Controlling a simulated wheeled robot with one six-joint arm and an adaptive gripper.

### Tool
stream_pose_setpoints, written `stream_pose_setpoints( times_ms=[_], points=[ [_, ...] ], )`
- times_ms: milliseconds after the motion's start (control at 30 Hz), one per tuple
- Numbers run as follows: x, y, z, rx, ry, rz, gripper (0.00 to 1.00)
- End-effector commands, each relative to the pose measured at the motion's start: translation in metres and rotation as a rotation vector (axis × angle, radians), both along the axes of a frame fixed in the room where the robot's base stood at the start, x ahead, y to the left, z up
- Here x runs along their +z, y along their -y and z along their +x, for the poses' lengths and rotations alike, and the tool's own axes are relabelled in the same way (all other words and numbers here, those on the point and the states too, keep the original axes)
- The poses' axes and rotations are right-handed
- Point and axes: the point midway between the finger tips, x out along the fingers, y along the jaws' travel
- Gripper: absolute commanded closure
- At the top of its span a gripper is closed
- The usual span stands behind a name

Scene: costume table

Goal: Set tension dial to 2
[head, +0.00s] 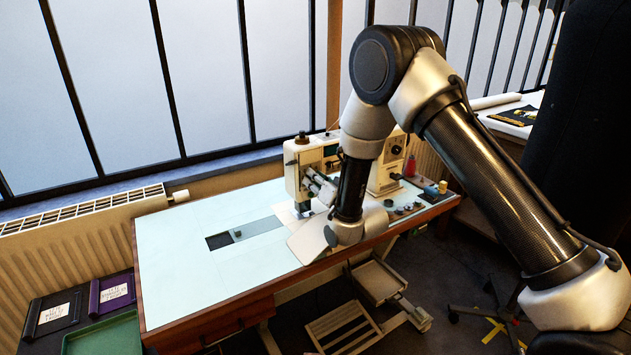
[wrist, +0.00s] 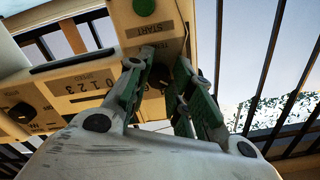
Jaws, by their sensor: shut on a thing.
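The cream sewing machine (head: 299,160) stands on the table, and its face fills the upper left of the wrist view (wrist: 90,75). My gripper (wrist: 164,62) points at this face with its green-padded fingers closed around a small dark dial (wrist: 157,76). The fingers hide most of the dial, so its pointer and setting cannot be read. In the head view my gripper (head: 318,188) is at the machine's needle end, partly behind my own arm.
A slot marked 0 1 2 3 (wrist: 95,86), another black knob (wrist: 20,112) and a green button (wrist: 144,7) by START are on the machine. The pale table top (head: 190,260) is clear at left. Small items (head: 408,209) lie at right.

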Motion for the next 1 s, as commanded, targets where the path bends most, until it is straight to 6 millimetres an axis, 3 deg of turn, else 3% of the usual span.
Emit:
stream_pose_setpoints(
  times_ms=[233, 267, 367, 733, 1000],
  points=[
    [-0.001, 0.001, 0.000, -0.001, -0.002, -0.002, 1.00],
    [-0.001, 0.001, 0.000, -0.001, -0.002, -0.002, 0.74],
    [-0.001, 0.000, 0.000, 0.000, -0.001, -0.002, 0.56],
    [-0.001, 0.002, -0.003, 0.000, -0.001, -0.002, 0.56],
    [-0.001, 0.030, -0.044, 0.000, -0.003, -0.003, 0.56]
  ],
)
